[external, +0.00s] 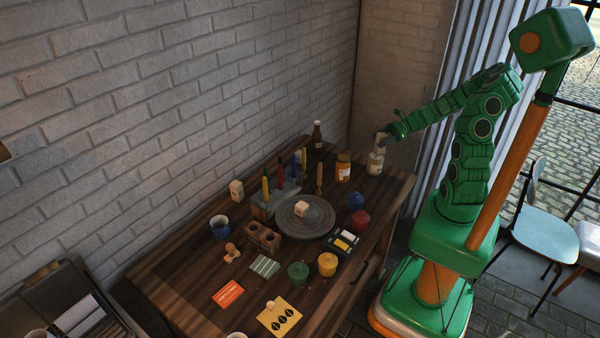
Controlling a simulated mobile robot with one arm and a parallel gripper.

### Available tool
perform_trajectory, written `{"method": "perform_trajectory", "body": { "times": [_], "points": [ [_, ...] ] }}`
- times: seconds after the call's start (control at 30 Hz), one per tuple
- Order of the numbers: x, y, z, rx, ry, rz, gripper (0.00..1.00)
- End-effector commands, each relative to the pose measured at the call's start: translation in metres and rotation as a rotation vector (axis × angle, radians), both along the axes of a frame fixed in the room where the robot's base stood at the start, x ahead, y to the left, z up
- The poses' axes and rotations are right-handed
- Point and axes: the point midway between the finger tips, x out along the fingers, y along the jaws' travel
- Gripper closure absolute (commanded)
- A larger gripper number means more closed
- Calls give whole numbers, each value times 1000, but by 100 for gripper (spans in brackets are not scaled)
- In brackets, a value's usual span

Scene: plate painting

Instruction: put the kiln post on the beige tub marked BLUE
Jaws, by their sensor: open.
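An upright cream block (237,190) stands near the wall at the table's back left, and a smaller cream block (301,209) lies on the round grey turntable (318,224). I cannot tell for sure which is the kiln post. I cannot make out a beige tub marked BLUE; the lidded tubs look blue (355,201), red (361,220), yellow (327,264) and green (298,274), and no lettering on them is readable. My gripper (381,140) is open at the table's far right end, just above a pale labelled bottle (375,164); contact is unclear.
A rack of coloured sticks (268,204) stands behind the turntable. A dark brown bottle (317,136) and an amber jar (343,168) are at the back.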

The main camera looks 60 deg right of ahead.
Motion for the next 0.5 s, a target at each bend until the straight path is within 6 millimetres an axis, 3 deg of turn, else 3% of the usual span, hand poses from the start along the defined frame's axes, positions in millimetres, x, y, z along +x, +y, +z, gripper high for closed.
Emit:
{"method": "perform_trajectory", "body": {
  "times": [0.5],
  "points": [
    [-51,-51,35,-2,-1,-1,28]
  ]
}}
